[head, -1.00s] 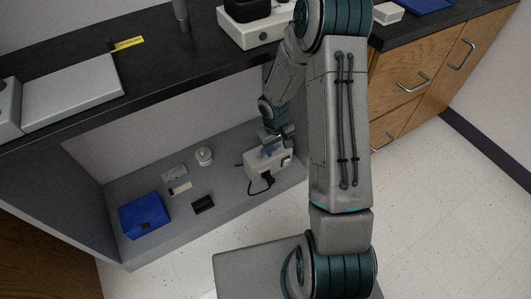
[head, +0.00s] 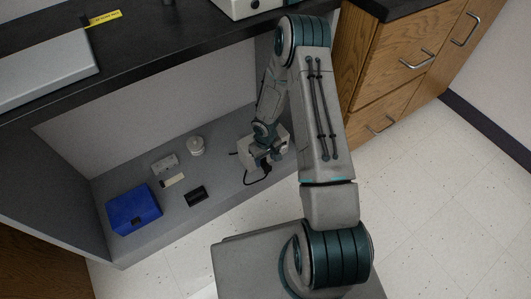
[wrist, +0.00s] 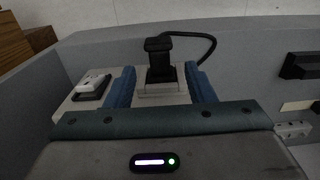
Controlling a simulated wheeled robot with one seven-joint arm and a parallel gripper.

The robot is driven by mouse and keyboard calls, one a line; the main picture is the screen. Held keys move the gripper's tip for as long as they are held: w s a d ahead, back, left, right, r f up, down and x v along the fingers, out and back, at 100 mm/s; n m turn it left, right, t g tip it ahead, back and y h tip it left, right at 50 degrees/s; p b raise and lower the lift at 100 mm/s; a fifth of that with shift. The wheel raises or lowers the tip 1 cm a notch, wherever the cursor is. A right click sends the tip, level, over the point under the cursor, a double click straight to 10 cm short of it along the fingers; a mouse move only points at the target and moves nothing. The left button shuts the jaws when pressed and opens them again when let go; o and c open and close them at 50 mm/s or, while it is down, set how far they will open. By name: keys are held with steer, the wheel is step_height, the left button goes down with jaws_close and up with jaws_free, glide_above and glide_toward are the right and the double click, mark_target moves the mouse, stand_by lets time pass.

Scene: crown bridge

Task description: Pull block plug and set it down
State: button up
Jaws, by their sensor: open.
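A black plug (wrist: 159,62) stands upright in the pale block (wrist: 145,97), and its black cable (wrist: 205,48) loops off to the right in the wrist view. My gripper (wrist: 159,68) is open. One blue finger is on each side of the plug, with a visible gap on both sides. A white rocker switch (wrist: 92,82) sits on the block to the left. In the head view the block (head: 279,138) is on the lower shelf, partly hidden by my gripper (head: 261,153). The cable (head: 255,178) hangs at its front. The plug is hidden there.
The dark countertop (head: 150,65) overhangs behind. Bare shelf lies between the black block and the cable.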

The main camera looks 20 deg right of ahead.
mark_target(266, 165)
steer(key=shift+f+b, duration=0.55)
steer(key=shift+f, duration=1.4)
jaws_close()
steer(key=shift+s, duration=0.15)
steer(key=shift+s+d+b, duration=0.35)
steer(key=shift+s+b, duration=0.1)
steer(key=shift+s, duration=0.45)
steer(key=shift+s+d+b, duration=0.3)
steer(key=shift+s+b, duration=0.1)
steer(key=shift+s, duration=0.5)
